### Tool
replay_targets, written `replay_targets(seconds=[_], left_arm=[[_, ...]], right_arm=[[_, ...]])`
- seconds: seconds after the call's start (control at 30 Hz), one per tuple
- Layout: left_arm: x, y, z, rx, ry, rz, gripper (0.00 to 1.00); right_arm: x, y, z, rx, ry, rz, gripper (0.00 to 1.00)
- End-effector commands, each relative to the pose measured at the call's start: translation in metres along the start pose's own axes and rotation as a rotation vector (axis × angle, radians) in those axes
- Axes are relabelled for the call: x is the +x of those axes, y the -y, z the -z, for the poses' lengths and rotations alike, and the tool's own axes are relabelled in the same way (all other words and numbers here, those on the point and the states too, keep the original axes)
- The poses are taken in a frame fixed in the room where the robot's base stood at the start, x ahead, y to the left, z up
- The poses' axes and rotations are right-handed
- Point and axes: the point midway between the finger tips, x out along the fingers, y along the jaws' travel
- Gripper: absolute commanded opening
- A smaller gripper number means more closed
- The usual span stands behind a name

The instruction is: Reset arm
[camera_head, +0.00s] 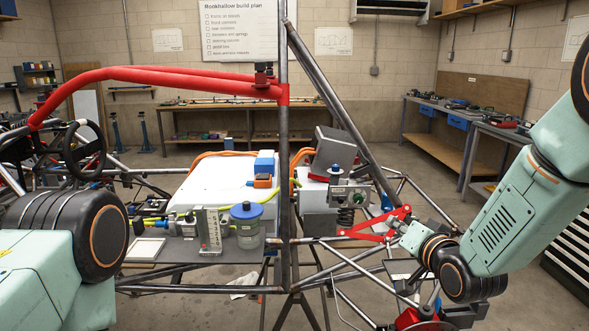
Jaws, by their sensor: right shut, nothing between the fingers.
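My right arm comes in from the right. Its gripper (398,226) is small in the view, beside the red triangular suspension arm (372,228) at the chassis's right side. It is shut with nothing in it; whether it touches the red arm I cannot tell. My left arm shows only a link and a dark joint at the lower left. The left gripper is out of view. The tube chassis (283,130) fills the middle, with a thick red bent tube (150,74) at the upper left.
A white box (212,190) stands behind. A steering wheel (82,150) is at left. Benches (245,106) line the walls; open floor lies between.

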Motion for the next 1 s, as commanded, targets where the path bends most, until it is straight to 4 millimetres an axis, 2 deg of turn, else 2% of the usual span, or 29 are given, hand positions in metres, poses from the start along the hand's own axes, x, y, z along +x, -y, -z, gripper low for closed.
replay_targets(seconds=[0.13, 0.27, 0.37, 0.53, 0.7, 0.77, 0.9, 1.0], left_arm=[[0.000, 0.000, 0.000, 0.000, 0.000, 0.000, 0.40], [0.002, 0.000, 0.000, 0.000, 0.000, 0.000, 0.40], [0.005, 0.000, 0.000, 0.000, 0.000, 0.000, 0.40], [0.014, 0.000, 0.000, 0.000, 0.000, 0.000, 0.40], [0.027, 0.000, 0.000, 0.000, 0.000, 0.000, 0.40], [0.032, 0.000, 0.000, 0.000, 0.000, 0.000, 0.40], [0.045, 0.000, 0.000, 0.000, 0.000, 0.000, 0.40], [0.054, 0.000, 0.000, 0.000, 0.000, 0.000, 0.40]], right_arm=[[-0.004, -0.012, -0.014, -0.113, 0.048, -0.049, 0.00], [-0.019, -0.032, -0.046, -0.188, 0.137, -0.117, 0.00], [-0.032, -0.050, -0.076, -0.224, 0.210, -0.161, 0.00], [-0.067, -0.087, -0.144, -0.283, 0.376, -0.243, 0.00], [-0.127, -0.131, -0.230, -0.335, 0.604, -0.332, 0.00], [-0.151, -0.145, -0.258, -0.348, 0.686, -0.360, 0.00], [-0.215, -0.173, -0.320, -0.364, 0.878, -0.419, 0.00], [-0.265, -0.189, -0.359, -0.362, 1.015, -0.460, 0.00]])
